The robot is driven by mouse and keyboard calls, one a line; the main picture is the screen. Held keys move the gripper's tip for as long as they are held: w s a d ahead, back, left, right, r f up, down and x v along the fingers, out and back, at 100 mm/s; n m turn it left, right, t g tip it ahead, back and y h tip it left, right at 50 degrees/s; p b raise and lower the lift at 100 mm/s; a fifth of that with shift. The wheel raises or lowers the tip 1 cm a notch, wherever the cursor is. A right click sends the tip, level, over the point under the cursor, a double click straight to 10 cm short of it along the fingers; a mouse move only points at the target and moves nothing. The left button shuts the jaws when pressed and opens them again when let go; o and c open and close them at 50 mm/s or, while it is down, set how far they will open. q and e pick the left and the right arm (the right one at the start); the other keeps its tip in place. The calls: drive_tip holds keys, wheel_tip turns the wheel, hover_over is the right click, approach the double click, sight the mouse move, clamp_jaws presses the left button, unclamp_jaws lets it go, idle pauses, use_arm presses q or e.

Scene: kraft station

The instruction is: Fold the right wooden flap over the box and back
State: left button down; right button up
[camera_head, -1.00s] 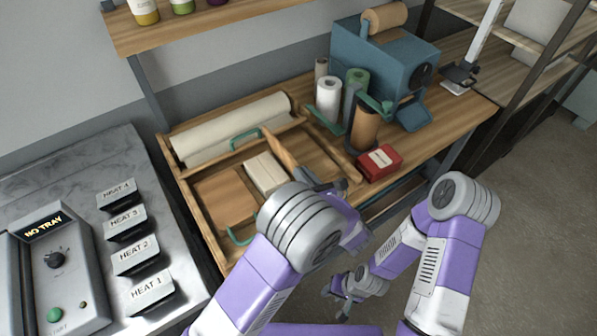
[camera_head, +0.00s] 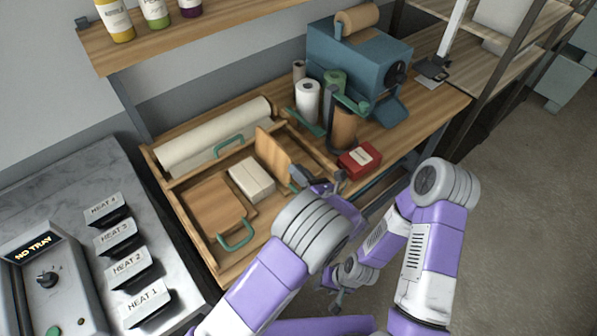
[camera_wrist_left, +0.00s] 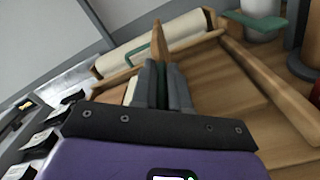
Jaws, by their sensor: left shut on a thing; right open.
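The right wooden flap (camera_head: 272,154) stands steeply up from the wooden frame (camera_head: 215,265), just right of the cream box (camera_head: 251,180). The flap's edge also shows in the left wrist view (camera_wrist_left: 157,38), beyond the fingers. My left gripper (camera_head: 308,182) is shut at the flap's near end; in the left wrist view a green strip, seemingly its handle (camera_wrist_left: 162,85), shows between the fingers. The left flap (camera_head: 212,205) lies flat left of the box with its green handle (camera_head: 236,237) toward me. My right gripper (camera_head: 337,303) is open and empty, low beside the bench.
A paper roll (camera_head: 215,137) lies behind the box. A red box (camera_head: 359,160), a brown roll on a stand (camera_head: 343,128) and a blue machine (camera_head: 355,65) stand to the right. The heater panel (camera_head: 60,200) is at left.

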use_arm(q)
drive_tip(key=shift+f, duration=0.1)
drive_tip(key=c, duration=1.1)
unclamp_jaws()
wheel_tip(320, 180, up, 10)
drive_tip(key=shift+r+p, duration=0.1)
drive_tip(key=shift+p, duration=0.4)
